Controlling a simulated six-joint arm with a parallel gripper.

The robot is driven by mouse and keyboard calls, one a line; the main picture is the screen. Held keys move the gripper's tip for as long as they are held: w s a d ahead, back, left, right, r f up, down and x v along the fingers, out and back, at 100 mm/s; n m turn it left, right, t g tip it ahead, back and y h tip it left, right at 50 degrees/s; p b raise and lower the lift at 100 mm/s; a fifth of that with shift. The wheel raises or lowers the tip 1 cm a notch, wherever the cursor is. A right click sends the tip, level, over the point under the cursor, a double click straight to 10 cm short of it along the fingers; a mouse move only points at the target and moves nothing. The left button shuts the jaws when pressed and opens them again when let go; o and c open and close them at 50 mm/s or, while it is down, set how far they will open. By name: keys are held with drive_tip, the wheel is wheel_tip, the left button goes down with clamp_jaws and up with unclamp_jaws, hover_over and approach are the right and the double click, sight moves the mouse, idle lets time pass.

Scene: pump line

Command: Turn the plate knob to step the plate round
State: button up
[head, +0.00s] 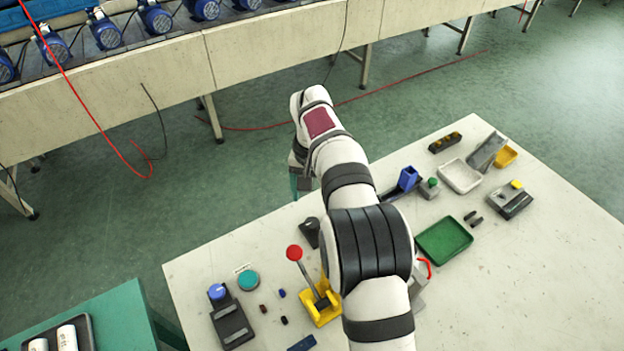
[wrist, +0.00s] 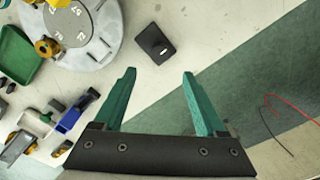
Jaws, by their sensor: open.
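In the wrist view, the knob is just beyond the fingertips, not touched. In the head view, my arm hides most of the plate.
A green tray (head: 444,240), a white tray (head: 460,176) and a blue bin (head: 408,178) stand on the right. A yellow-based red-ball lever (head: 294,253) and a blue knob box (head: 231,322) are at the left. The table's far edge is near my gripper.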

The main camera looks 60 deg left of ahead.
wheel_tip(320, 180, up, 6)
idle(0.5)
drive_tip(key=w+d+r+m, duration=0.2)
drive_tip(key=w+d+r, duration=0.15)
drive_tip(key=d, duration=0.25)
drive_tip(key=w+d+r+m, duration=0.1)
drive_tip(key=w+d+r, duration=0.25)
drive_tip(key=d, duration=0.25)
drive_tip(key=w+d+r+m, duration=0.1)
drive_tip(key=d+r+m, duration=0.1)
drive_tip(key=d, duration=0.6)
drive_tip(key=w+d+r+m, duration=0.1)
drive_tip(key=d+m, duration=0.1)
drive_tip(key=d, duration=0.7)
drive_tip(key=s+d+f+m+y, duration=0.1)
drive_tip(key=s+d+f+m, duration=0.2)
drive_tip(key=s+d, duration=0.5)
drive_tip(key=s+d+f+m, duration=0.2)
drive_tip(key=s+d+m, duration=0.2)
drive_tip(key=s+d, duration=0.4)
drive_tip(key=shift+s+d+f+m+y, duration=0.3)
drive_tip(key=shift+s+d+f+y, duration=0.1)
drive_tip(key=shift+d, duration=0.4)
